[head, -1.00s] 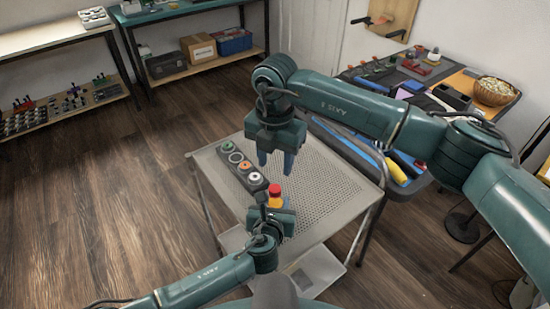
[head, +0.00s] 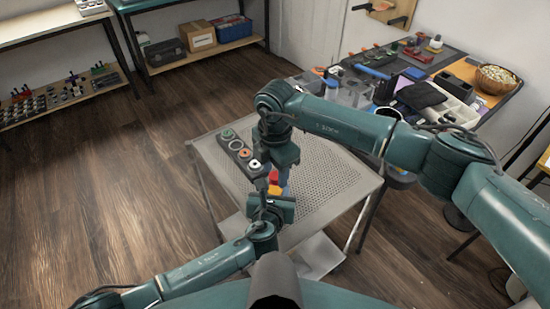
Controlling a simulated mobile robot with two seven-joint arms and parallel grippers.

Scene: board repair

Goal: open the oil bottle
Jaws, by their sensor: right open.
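The oil bottle (head: 274,189) shows as a small yellow body with a red cap at the front of the grey perforated cart top. My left gripper (head: 271,204) is at the bottle's body and appears shut on it, though its fingertips are hidden. The bottle looks upright, and its lower part is hidden. My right gripper (head: 281,177) points down from above, open, with its fingers right beside the red cap. The overlap hides whether they touch it.
A dark panel with several round pieces (head: 239,151) lies on the cart top (head: 325,175) left of the grippers. The cart's right side is bare. A cluttered workbench (head: 465,68) stands at the back right. Shelves (head: 70,105) stand at the left.

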